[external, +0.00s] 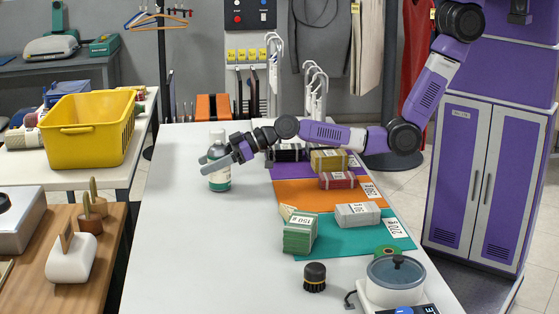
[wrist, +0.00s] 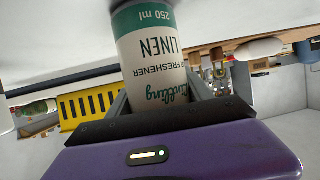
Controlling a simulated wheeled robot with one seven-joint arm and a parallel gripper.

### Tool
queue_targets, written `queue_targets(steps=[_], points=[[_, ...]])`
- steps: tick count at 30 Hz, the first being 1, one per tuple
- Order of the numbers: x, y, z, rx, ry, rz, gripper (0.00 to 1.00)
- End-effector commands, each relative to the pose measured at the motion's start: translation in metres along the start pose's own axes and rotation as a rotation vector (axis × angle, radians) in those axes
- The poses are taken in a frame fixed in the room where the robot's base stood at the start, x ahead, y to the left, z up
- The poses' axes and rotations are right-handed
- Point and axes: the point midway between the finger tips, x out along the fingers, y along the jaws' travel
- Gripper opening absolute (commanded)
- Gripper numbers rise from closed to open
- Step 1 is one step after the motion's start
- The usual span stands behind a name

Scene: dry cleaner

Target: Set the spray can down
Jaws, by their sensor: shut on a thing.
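The spray can (external: 219,178) is a white and green air freshener bottle with a light cap. It is upright over the far left part of the white table (external: 180,240). My gripper (external: 226,160) reaches in from the right, level, and is shut around the can's upper body. In the wrist view the can (wrist: 152,50) stands between the two fingers, its label reading upside down. The can's base is at or very near the table top; I cannot tell whether it touches.
Purple, orange and teal mats (external: 345,238) with several boxed stacks lie to the right. A yellow basket (external: 88,128) is on the left table. The table around and in front of the can is clear.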

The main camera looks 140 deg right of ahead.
Motion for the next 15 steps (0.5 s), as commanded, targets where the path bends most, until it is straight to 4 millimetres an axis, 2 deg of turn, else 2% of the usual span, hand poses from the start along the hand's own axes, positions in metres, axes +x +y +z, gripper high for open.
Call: queue_targets(steps=[8, 9, 12, 15], points=[[0.0013, -0.0001, 0.002, 0.0, 0.002, 0.0, 0.09], [0.0013, -0.0001, 0.0028, 0.0, 0.0, 0.0, 0.61], [0.0009, -0.0001, 0.0017, 0.0, 0.0, 0.0, 0.8], [0.0009, -0.0001, 0.0017, 0.0, 0.0, 0.0, 0.81]])
